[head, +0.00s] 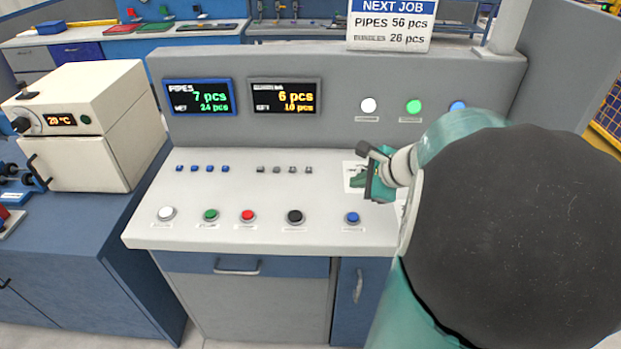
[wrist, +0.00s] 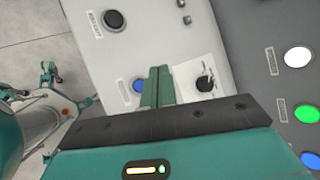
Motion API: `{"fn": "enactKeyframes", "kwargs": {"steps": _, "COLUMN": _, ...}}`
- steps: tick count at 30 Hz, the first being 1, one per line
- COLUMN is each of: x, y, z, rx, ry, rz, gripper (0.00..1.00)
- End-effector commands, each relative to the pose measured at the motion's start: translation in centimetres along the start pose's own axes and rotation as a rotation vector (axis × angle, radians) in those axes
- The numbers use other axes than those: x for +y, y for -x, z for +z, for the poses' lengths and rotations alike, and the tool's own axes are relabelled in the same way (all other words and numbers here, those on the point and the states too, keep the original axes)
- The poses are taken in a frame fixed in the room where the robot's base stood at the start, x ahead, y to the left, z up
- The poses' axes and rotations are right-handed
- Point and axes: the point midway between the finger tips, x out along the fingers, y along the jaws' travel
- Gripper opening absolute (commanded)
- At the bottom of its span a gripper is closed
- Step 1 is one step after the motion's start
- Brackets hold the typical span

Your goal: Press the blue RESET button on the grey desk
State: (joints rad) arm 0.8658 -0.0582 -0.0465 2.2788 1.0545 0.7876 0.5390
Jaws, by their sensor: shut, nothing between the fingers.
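The blue button (head: 352,218) sits at the front right of the light grey desk top (head: 320,240), with a small label below it too small to read. It also shows in the wrist view (wrist: 139,86), just left of my fingers and partly hidden by them. My gripper (head: 372,192) is shut and empty. In the head view it appears behind and slightly right of the blue button, over a white printed sheet (head: 350,172). In the wrist view its teal fingers (wrist: 158,72) lie side by side between the button and the sheet. The fingertips appear apart from the button.
White (head: 166,213), green (head: 210,215), red (head: 248,215) and black (head: 295,216) buttons line the desk front. Small blue and grey buttons sit behind them. The upright panel (head: 335,100) carries two displays and round lights. A white oven (head: 90,120) stands left.

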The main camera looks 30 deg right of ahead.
Motion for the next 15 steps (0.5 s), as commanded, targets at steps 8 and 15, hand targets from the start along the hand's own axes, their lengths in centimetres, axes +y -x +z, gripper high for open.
{"fn": "enactKeyframes", "kwargs": {"steps": 8, "x": -0.41, "y": 0.07, "z": -0.87, "rx": 0.003, "ry": -0.046, "rz": -0.018, "gripper": 0.00}}
{"fn": "enactKeyframes", "kwargs": {"steps": 15, "x": -0.11, "y": -0.29, "z": -1.05, "rx": 0.002, "ry": -0.046, "rz": -0.015, "gripper": 0.00}}
